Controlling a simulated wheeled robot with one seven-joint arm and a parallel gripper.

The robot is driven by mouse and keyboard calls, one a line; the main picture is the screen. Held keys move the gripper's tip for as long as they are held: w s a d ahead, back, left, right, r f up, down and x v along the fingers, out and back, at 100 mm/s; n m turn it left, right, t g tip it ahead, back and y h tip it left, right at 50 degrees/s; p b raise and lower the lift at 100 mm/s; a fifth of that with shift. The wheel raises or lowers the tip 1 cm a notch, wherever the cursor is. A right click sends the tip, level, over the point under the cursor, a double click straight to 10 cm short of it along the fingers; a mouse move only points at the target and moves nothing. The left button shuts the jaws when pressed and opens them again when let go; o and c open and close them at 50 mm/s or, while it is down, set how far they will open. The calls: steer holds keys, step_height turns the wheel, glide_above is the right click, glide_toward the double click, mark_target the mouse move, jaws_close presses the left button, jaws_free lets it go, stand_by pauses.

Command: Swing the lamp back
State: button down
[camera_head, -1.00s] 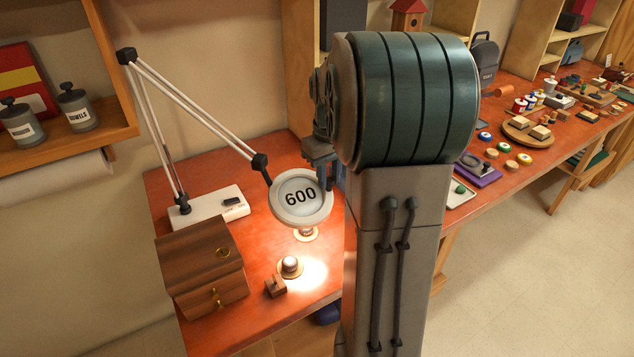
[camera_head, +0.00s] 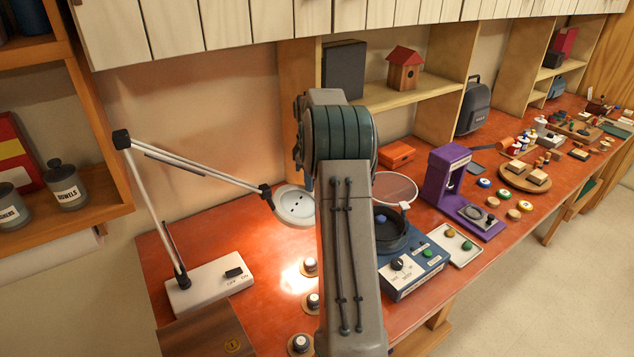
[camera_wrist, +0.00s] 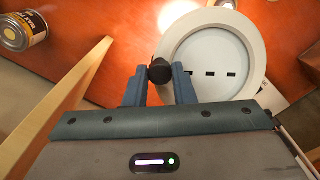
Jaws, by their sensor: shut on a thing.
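The desk lamp has a white base (camera_head: 205,287) with an ON/OFF switch, thin jointed arms (camera_head: 200,174) and a round white head (camera_head: 294,206). The head is over the orange bench, and a bright patch of light lies below it. In the wrist view, the blue fingers of my gripper (camera_wrist: 160,82) are shut on a black knob (camera_wrist: 160,70) beside the lamp head's rim (camera_wrist: 178,50). The head's pale face shows several dark slots there. In the head view, my arm hides my gripper and the head's right edge.
Small capped pots (camera_head: 312,302) stand on the bench below the lamp. A brown box (camera_head: 205,335) is at front left. Right of my arm are a blue device (camera_head: 412,272) and a purple machine (camera_head: 450,185). A wooden shelf (camera_head: 95,170) is at left.

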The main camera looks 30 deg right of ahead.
steer(key=shift+w+r+n, duration=0.1)
steer(key=shift+w+n, duration=0.3)
steer(key=shift+w, duration=0.85)
steer(key=shift+w+a+r, duration=0.1)
steer(key=shift+w, duration=0.05)
steer(key=c, duration=1.5)
jaws_free()
steer(key=o, duration=0.3)
steer(key=shift+w, duration=0.25)
steer(key=shift+s, duration=0.1)
steer(key=shift+s, duration=0.1)
step_height(320, 180, up, 12)
steer(key=b, duration=0.1)
